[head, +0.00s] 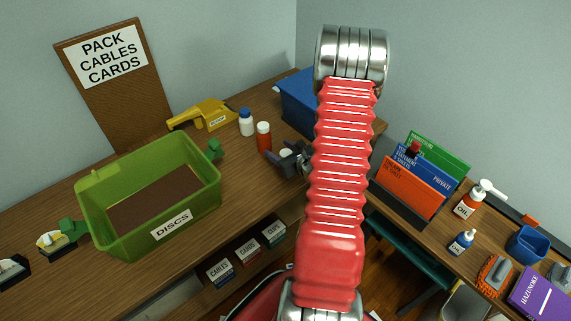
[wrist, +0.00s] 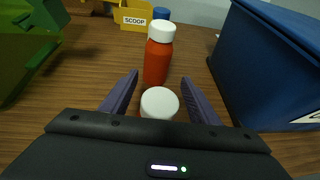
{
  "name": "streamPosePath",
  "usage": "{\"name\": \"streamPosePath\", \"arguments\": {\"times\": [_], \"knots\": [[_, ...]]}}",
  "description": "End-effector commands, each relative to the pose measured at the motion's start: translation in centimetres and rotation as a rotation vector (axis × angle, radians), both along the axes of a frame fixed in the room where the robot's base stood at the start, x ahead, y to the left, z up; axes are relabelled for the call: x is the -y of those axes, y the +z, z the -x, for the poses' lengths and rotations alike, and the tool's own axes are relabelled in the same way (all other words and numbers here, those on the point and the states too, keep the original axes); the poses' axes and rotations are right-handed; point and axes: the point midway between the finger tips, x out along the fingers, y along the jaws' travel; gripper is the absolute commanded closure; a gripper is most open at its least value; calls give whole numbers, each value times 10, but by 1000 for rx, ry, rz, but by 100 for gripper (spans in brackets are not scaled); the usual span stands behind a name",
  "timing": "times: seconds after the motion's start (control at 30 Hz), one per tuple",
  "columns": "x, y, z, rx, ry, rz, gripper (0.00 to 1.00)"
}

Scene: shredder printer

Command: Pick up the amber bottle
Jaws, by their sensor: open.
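A bottle with a white cap (wrist: 159,103) stands between the fingers of my open gripper (wrist: 160,78) in the wrist view. No bottle is clearly amber in either view.
A white bottle with a blue cap (head: 247,124) and a yellow scoop (head: 205,115) stand farther back. A green bin (head: 103,231) labelled DISCS is to the left. A blue box (wrist: 272,62) stands close on the right. Bare desk lies between bin and bottles.

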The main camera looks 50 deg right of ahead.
Motion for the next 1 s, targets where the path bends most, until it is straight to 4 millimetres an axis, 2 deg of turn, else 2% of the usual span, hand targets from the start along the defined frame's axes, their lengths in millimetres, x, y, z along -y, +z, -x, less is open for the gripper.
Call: {"name": "streamPosePath", "arguments": {"times": [0.47,1.0], "knots": [[0,0,0,-1,0,-1,45],[0,0,0,-1,0,-1,81]]}}
